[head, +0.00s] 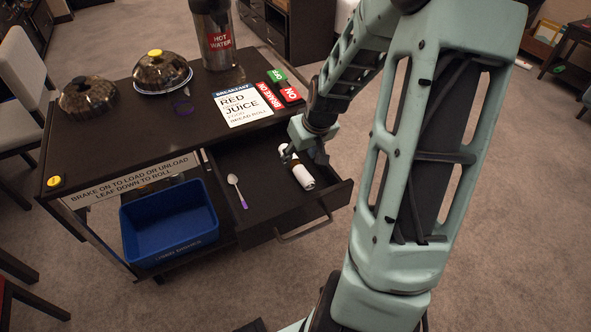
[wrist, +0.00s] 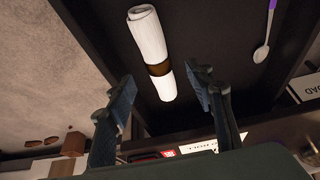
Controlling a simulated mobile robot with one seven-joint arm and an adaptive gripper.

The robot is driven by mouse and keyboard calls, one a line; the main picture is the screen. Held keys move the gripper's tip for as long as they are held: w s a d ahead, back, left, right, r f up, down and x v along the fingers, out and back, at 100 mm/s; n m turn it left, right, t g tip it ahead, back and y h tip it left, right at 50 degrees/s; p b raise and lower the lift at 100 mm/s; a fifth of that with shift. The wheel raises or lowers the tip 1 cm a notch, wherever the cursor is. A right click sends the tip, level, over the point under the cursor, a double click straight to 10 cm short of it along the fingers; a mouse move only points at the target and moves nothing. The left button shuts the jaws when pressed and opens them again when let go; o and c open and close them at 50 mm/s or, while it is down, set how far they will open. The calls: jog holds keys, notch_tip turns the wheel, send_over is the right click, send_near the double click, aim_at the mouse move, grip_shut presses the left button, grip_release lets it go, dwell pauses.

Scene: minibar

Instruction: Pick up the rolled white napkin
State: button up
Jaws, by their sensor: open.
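The rolled white napkin (head: 303,175) has a brown band around its middle and lies in the open drawer (head: 262,196) of the dark cart. In the wrist view the napkin (wrist: 149,35) lies lengthwise ahead of my gripper, with its brown band (wrist: 159,68) and its near end by the fingertips. My gripper (head: 304,156) is over the drawer at the napkin's far end. In the wrist view my gripper (wrist: 163,82) is open and its two fingers stand apart on either side of the napkin's line.
A spoon with a purple handle (head: 236,188) lies in the drawer left of the napkin. A blue bin (head: 170,222) sits below. On the cart top are a menu card (head: 241,105), red and green signs (head: 279,92), domed covers (head: 162,71) and a hot water flask (head: 216,38).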

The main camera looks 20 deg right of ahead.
aim_at(296, 163)
jog(key=b+x, duration=0.2)
jog(key=x, duration=0.4)
jog(key=shift+w+d+f, duration=0.1)
jog(key=shift+w, duration=0.2)
jog(key=shift+c, duration=0.3)
jog(key=c, duration=1.2)
